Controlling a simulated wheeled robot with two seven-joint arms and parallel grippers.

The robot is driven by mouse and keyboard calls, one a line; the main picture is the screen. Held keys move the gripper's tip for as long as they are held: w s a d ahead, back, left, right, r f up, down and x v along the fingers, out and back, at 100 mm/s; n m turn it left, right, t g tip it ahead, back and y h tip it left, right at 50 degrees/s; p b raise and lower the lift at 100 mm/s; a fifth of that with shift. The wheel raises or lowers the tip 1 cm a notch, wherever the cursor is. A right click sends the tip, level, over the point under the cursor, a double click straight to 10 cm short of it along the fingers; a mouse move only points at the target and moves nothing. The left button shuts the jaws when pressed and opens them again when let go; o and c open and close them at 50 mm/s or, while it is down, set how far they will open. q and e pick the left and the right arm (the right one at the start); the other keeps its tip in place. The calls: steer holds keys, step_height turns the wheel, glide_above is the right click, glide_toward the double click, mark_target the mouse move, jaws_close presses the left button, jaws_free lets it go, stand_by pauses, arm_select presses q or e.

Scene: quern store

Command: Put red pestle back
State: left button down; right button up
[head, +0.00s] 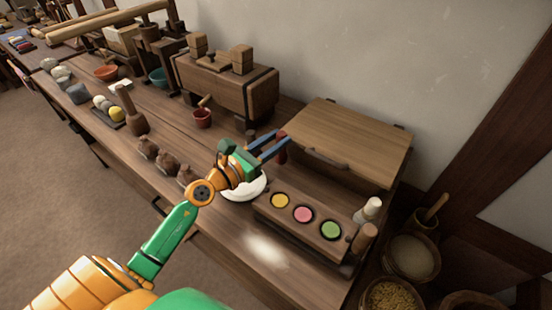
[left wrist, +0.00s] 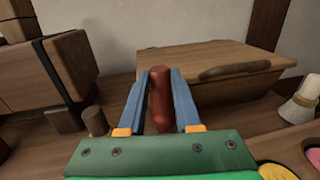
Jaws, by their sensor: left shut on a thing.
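The red pestle (head: 283,151) is upright between the blue fingers of my left gripper (head: 275,142), near the front left corner of the wooden slant-topped box. In the left wrist view the red pestle (left wrist: 161,98) stands between the two fingers of the left gripper (left wrist: 160,88), its top rising slightly above the fingertips. The gripper is shut on it. Whether its lower end touches the table is hidden. A small red mortar (head: 202,118) with a stick in it stands to the left on the table. My right gripper is not in view.
The slant-topped box (head: 350,138) is at the back right. A wooden block with yellow, pink and green wells (head: 303,214) and a white dish (head: 246,189) are in front. A large wooden chest (head: 225,85) stands at the back. Brown sacks (head: 167,163) line the front edge.

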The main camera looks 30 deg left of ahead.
arm_select(q)
step_height(320, 180, down, 4)
steer(key=shift+r+b, duration=0.25)
steer(key=shift+b, duration=0.7)
steer(key=shift+r, duration=0.3)
steer(key=shift+f, duration=0.15)
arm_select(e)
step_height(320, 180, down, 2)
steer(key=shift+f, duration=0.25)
arm_select(q)
steer(key=c, duration=0.6)
jaws_free()
steer(key=shift+r+p, duration=0.3)
steer(key=shift+p, duration=0.1)
steer(key=b+v, duration=0.1)
steer(key=v, duration=0.2)
steer(key=b+v, duration=0.2)
steer(key=v, duration=0.2)
steer(key=b+v, duration=0.1)
steer(key=v, duration=0.3)
steer(key=shift+s+f+b, duration=0.2)
steer(key=shift+f+b, duration=0.1)
steer(key=shift+f, duration=0.05)
steer(key=shift+s+a+r, duration=0.1)
steer(key=shift+s+r, duration=0.1)
steer(key=shift+s, duration=0.15)
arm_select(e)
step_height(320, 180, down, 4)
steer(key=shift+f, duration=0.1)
